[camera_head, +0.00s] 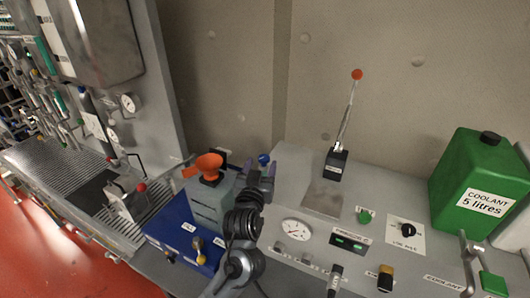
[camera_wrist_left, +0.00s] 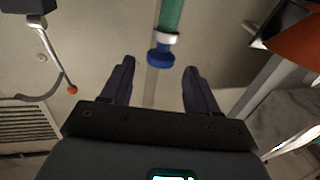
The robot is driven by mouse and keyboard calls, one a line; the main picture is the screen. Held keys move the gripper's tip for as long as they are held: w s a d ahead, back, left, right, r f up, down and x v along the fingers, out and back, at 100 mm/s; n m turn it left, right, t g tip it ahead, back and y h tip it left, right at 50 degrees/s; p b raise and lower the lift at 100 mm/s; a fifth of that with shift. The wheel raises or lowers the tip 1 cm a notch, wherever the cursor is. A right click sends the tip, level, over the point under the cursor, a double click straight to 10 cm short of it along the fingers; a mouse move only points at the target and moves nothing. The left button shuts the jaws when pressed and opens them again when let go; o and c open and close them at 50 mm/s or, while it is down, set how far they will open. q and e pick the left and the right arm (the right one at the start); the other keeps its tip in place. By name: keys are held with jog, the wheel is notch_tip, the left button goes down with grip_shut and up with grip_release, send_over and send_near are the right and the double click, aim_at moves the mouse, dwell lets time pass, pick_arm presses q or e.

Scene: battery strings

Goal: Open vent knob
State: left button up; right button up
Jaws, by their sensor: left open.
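A small blue knob (camera_head: 264,159) sits just beyond my left gripper (camera_head: 259,169) in the head view. In the left wrist view the blue knob (camera_wrist_left: 160,54) is on the end of a green pipe with a white collar. I take it to be the vent knob, though no label shows. My left gripper (camera_wrist_left: 160,70) is open. Its two fingers point at the knob, one on each side, with a visible gap to both. The knob lies near the level of the fingertips, and no contact shows. My right gripper is in neither view.
An orange funnel (camera_head: 209,163) on a grey container stands left of the gripper, above a blue panel (camera_head: 182,229). A grey console with a gauge (camera_head: 296,231) and a red-tipped lever (camera_head: 345,115) lies to the right. A green coolant can (camera_head: 470,165) stands at far right.

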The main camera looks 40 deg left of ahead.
aim_at(265, 155)
pick_arm(q)
jog(key=p+x, duration=0.1)
jog(key=x, duration=0.5)
jog(key=shift+w, duration=0.2)
jog(key=shift+a+r, duration=0.1)
jog(key=shift+a, duration=0.05)
jog(key=c, duration=1)
